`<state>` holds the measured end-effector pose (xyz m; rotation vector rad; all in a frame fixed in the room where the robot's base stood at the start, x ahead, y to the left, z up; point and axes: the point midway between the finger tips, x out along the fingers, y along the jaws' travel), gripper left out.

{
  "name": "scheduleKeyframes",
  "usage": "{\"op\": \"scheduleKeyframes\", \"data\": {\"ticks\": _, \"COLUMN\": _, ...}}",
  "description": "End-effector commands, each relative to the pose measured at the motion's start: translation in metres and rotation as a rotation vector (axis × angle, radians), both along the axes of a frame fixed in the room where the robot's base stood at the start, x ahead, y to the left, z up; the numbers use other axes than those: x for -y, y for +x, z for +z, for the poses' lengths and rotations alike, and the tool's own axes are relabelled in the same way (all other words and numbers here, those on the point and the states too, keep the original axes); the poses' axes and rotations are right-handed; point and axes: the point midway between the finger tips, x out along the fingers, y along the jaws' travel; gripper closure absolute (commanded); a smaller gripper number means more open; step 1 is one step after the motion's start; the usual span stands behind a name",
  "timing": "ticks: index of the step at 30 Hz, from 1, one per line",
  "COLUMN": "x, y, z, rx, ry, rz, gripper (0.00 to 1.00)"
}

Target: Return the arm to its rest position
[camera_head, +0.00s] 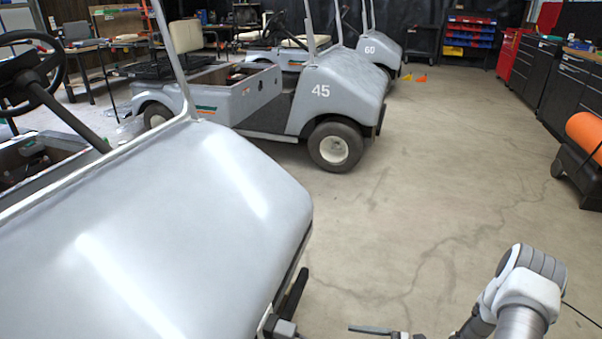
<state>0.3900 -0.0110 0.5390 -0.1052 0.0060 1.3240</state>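My arm (520,300) comes up from the bottom right, with a white and grey joint held over the bare floor. It bends down and left toward the bottom edge. What looks like part of my gripper (372,329) shows at the bottom edge, right of the near cart's front. Most of it is cut off by the frame, so I cannot tell whether it is open or shut. I see nothing held in the part that shows.
A silver cart (150,230) fills the left foreground, its front close to my gripper. Cart 45 (335,85) and cart 60 (375,50) stand behind it. An orange cylinder (585,132) on a black base and dark cabinets (562,75) line the right. The middle floor is clear.

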Motion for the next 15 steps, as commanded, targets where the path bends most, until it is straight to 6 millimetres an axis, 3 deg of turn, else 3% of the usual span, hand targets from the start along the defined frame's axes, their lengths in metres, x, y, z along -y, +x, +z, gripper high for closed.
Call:
{"op": "scheduleKeyframes", "data": {"ticks": 3, "x": 0.001, "y": 0.006, "z": 0.034, "rx": 0.060, "ry": -0.094, "rz": 0.107, "gripper": 0.11}}
{"op": "scheduleKeyframes", "data": {"ticks": 15, "x": -0.007, "y": 0.000, "z": 0.134, "rx": 0.257, "ry": -0.417, "rz": 0.439, "gripper": 0.11}}
